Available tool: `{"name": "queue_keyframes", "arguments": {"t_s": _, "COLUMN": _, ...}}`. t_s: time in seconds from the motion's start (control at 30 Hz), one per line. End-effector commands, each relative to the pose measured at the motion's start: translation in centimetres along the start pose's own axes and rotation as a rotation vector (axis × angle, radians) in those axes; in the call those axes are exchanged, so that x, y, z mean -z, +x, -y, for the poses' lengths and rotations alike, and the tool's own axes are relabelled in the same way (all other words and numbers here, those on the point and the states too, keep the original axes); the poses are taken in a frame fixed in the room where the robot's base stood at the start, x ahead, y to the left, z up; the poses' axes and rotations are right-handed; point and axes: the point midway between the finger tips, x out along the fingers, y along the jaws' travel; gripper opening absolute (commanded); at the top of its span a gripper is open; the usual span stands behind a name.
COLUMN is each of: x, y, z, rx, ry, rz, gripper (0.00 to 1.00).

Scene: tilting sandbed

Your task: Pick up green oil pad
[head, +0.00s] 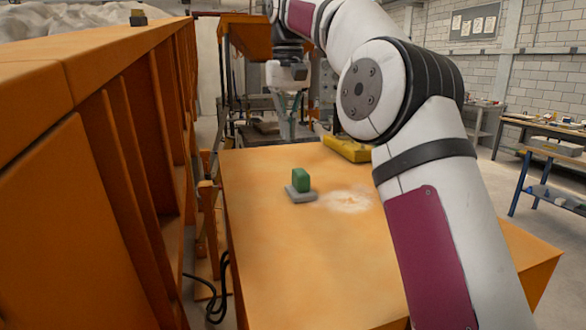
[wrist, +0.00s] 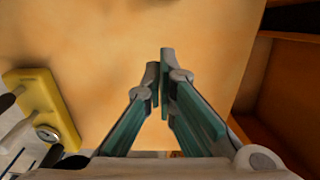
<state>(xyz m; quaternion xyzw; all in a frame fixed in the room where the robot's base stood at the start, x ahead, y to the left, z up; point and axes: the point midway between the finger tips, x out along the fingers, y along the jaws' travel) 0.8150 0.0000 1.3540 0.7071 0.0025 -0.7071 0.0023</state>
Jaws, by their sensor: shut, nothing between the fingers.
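The green oil pad (head: 301,180) is a small upright green block on the orange table (head: 290,270). It stands on a flat grey base (head: 301,194) near the table's left side. My gripper (head: 291,136) hangs pointing down beyond the pad in the head view, apart from it and higher in the picture. In the wrist view its fingers (wrist: 159,75) are together with nothing held between them. The pad does not show in the wrist view.
A yellow device (head: 346,149) lies near the table's far edge; the wrist view shows it with a gauge (wrist: 45,104). A pale dusty patch (head: 347,201) is right of the pad. A tall orange ribbed wall (head: 130,150) runs along the left. The near tabletop is clear.

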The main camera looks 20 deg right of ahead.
Motion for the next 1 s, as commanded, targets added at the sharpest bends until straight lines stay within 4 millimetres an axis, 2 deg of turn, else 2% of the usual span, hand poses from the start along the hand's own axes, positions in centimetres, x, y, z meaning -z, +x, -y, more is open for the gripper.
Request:
{"name": "queue_keyframes", "arguments": {"t_s": 0.23, "x": -0.2, "y": 2.9, "z": -0.1, "rx": -0.001, "ry": 0.000, "rz": 0.002, "gripper": 0.00}}
{"name": "queue_keyframes", "arguments": {"t_s": 0.53, "x": -0.4, "y": 7.9, "z": -0.1, "rx": 0.000, "ry": 0.001, "rz": 0.003, "gripper": 0.00}}
{"name": "queue_keyframes", "arguments": {"t_s": 0.8, "x": -3.4, "y": 7.6, "z": 0.0, "rx": -0.001, "ry": 0.000, "rz": 0.001, "gripper": 0.00}}
{"name": "queue_keyframes", "arguments": {"t_s": 1.0, "x": -4.1, "y": 7.7, "z": 0.0, "rx": -0.001, "ry": 0.000, "rz": 0.000, "gripper": 0.00}}
